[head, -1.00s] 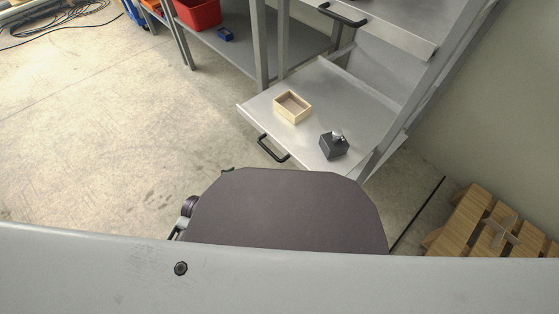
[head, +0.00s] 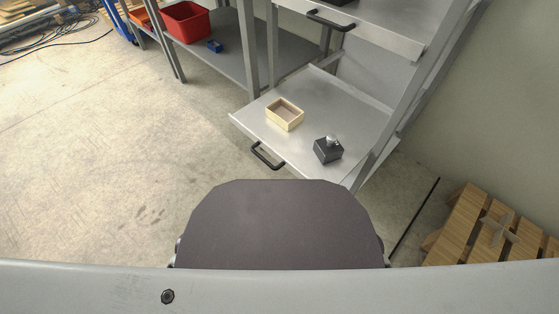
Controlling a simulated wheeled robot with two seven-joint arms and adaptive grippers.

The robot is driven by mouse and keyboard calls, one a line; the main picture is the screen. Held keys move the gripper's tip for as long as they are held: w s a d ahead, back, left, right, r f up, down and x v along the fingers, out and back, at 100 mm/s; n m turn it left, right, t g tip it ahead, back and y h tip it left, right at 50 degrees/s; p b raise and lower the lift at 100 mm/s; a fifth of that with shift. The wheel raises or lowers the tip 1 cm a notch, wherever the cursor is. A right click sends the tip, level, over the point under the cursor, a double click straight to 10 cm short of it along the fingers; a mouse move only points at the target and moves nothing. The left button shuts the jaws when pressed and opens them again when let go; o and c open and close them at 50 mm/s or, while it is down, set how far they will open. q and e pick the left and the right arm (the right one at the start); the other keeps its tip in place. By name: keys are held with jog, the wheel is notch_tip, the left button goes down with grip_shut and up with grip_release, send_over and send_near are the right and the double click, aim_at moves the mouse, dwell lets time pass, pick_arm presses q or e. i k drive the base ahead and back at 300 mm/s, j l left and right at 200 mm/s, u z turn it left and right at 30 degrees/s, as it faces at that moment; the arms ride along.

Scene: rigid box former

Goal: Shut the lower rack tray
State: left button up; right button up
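The lower rack tray (head: 310,158) is a flat metal tray that sticks out from the rack in the upper middle of the head view. Its black bar handle (head: 266,156) is on the front edge, facing me. A small open wooden box (head: 285,115) and a dark block with a silver knob (head: 328,149) sit on the tray. Neither of my grippers can be made out in the head view; my own body fills the bottom of it.
An upper tray with a black handle (head: 329,20) is above. A grey shelf (head: 240,52) to the left holds a red bin (head: 184,23) and a small blue part (head: 214,46). A wooden pallet (head: 490,228) lies at the lower right. Concrete floor at left is clear.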

aim_at(330, 104)
jog(key=l+z, duration=0.2)
jog(key=z, duration=0.25)
jog(key=k+l+z, duration=0.1)
jog(key=l+z, duration=0.15)
jog(key=z, duration=0.2)
jog(key=l+z, duration=0.25)
jog(key=z, duration=0.2)
